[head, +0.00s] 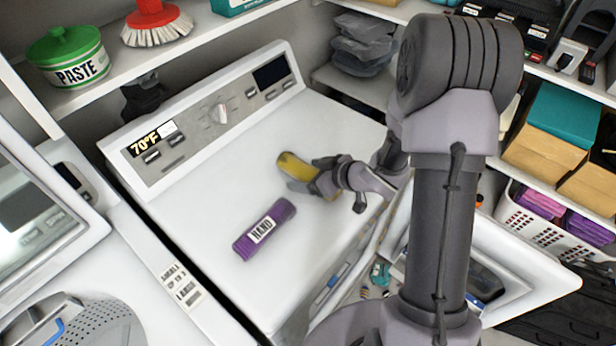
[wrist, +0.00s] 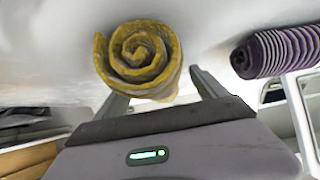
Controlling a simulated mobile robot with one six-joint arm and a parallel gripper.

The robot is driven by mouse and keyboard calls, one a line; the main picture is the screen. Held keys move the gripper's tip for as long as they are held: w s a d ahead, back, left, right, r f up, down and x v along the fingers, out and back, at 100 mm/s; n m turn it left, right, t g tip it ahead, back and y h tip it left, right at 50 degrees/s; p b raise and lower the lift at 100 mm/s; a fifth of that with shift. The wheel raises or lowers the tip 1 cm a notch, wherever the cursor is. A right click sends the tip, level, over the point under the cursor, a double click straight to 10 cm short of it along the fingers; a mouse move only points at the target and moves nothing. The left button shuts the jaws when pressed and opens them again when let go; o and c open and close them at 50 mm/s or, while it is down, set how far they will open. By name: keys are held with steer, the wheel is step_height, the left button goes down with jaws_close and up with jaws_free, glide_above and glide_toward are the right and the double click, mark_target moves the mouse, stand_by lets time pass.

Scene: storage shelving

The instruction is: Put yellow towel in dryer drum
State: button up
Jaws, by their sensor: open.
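A rolled yellow towel (head: 298,170) lies on top of the white dryer (head: 330,125). In the wrist view the end of the yellow roll (wrist: 138,60) shows as a spiral. My gripper (head: 312,180) is open at the towel, and its two fingers (wrist: 162,85) stand apart with the roll between or just ahead of them; I cannot tell which. A purple rolled towel (head: 264,230) labelled HAND lies on the dryer top to the left and nearer; it also shows in the wrist view (wrist: 280,50). The open dryer door (head: 525,265) shows at the right. The drum inside is mostly hidden.
A second white machine stands at the left, with a perforated grey basket (head: 85,325) at its front. A shelf above holds a green PASTE tin (head: 68,57) and a red brush (head: 155,22). A white basket (head: 545,215) with purple cloths is at the right. The dryer top is otherwise clear.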

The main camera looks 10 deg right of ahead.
jaws_close()
